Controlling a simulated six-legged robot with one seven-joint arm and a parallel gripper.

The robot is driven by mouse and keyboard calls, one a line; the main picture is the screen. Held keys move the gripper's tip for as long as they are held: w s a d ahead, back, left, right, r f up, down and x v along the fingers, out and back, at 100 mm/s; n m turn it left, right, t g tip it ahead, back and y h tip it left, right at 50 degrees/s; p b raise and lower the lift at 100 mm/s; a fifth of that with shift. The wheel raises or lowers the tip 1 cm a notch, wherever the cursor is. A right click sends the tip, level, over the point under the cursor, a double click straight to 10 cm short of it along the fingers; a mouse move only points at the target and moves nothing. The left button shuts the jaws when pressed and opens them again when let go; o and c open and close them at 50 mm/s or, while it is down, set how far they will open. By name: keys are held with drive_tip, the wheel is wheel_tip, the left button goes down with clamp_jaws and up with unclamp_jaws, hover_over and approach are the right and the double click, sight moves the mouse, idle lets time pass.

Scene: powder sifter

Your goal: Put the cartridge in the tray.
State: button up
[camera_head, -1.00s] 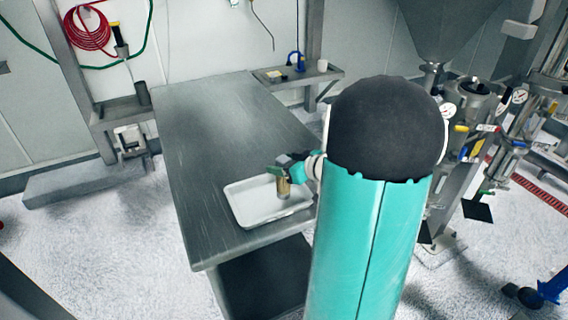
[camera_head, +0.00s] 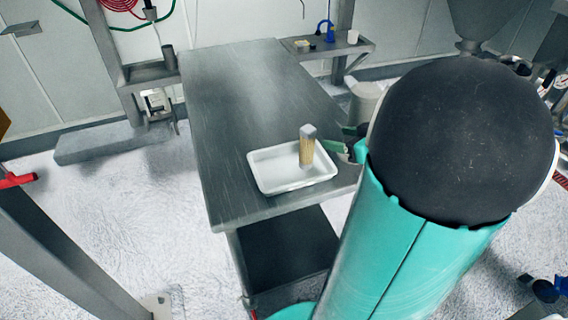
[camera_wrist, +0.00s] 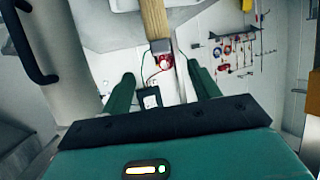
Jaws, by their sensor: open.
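The cartridge (camera_head: 307,150), tan with a grey top, stands upright inside the white tray (camera_head: 267,184), toward its back right. The tray lies on the near part of the steel table. My gripper (camera_head: 343,142) is open and empty, just right of the cartridge and apart from it. In the wrist view the cartridge (camera_wrist: 155,20) shows at the top, beyond the spread green fingers (camera_wrist: 160,75). Part of the tray (camera_wrist: 98,20) shows behind it. My arm hides the table's right side in the head view.
The steel table (camera_head: 225,110) is bare behind the tray. A small shelf (camera_head: 340,47) with a blue item and a white cup stands behind it. A steel post stand (camera_head: 150,75) is at the back left. A slanting metal beam (camera_head: 60,250) crosses the lower left.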

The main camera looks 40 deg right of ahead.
drive_tip(key=w+a+r+m+g+h, duration=0.1)
drive_tip(key=w+a+r+m+h, duration=0.2)
drive_tip(key=w+a+r+h, duration=0.6)
drive_tip(key=s+a+f+g+y, duration=0.1)
drive_tip(key=s+a+g+y, duration=0.1)
drive_tip(key=s+a, duration=0.3)
drive_tip(key=s+a+f+n+g+y, duration=0.1)
drive_tip(key=s+a+f+g+y, duration=0.1)
drive_tip(key=a, duration=0.8)
drive_tip(key=s+a+f+g+y, duration=0.1)
drive_tip(key=s+a+g+y, duration=0.1)
drive_tip(key=s+a, duration=0.5)
drive_tip(key=shift+s+a+f+n+g+y, duration=0.15)
drive_tip(key=shift+s+a+n+g+y, duration=0.25)
drive_tip(key=shift+a+y, duration=0.4)
